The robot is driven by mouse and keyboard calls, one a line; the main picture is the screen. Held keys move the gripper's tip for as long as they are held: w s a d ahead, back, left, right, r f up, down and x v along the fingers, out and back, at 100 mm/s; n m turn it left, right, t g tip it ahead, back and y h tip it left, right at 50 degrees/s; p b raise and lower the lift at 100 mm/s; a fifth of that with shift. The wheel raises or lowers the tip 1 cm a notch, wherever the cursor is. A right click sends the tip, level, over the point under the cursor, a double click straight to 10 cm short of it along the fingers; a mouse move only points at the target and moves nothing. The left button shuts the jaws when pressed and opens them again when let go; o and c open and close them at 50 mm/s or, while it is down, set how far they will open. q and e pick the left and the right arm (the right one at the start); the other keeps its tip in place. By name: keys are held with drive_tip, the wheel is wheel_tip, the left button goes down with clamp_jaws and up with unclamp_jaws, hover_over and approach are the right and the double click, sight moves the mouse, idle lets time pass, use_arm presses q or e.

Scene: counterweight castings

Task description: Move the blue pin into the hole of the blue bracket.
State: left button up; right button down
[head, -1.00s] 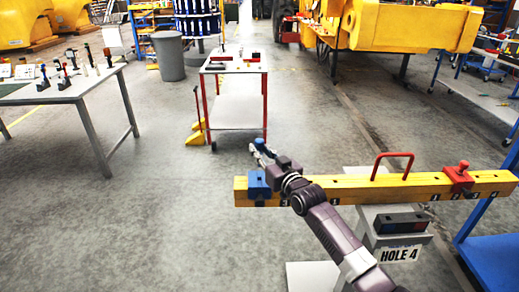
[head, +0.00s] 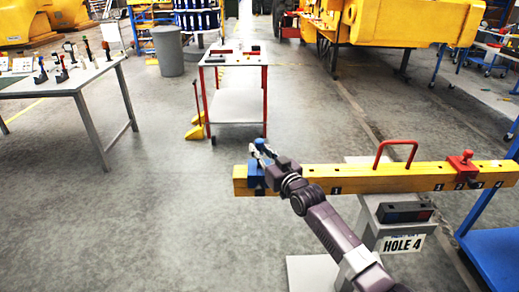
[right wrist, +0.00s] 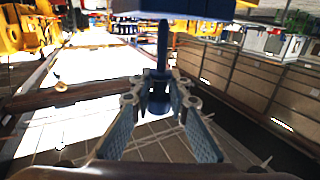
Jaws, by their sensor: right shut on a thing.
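The blue bracket (head: 255,174) sits near the left end of the yellow beam, partly hidden by my right arm. My right gripper (head: 262,150) is at the bracket, its fingers just above and behind it in the head view. The gripper is shut on the blue pin (head: 259,143), whose blue end shows between the fingers. In the right wrist view, the pin's thick end is between the two fingers (right wrist: 158,98), and its dark blue shaft runs up to a blue block (right wrist: 200,8) at the top edge. Whether the pin is inside the hole cannot be told. My left gripper is not in view.
The yellow beam (head: 360,179) carries a red handle (head: 395,144) and a red bracket (head: 464,170) with a red pin. A "HOLE 4" sign (head: 403,244) is below. A pin table (head: 60,87) stands left, a red-legged cart (head: 237,60) behind. Floor between is clear.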

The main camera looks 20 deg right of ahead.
sight(260, 167)
drive_tip(key=shift+f+b, duration=1.65)
drive_tip(key=shift+f, duration=0.65)
drive_tip(key=c, duration=1.8)
unclamp_jaws()
drive_tip(key=shift+o, duration=0.2)
drive_tip(key=shift+f, duration=0.15)
drive_tip(key=s+d, duration=0.2)
drive_tip(key=s, duration=0.9)
drive_tip(key=shift+s+d, duration=0.15)
drive_tip(key=shift+s, duration=0.25)
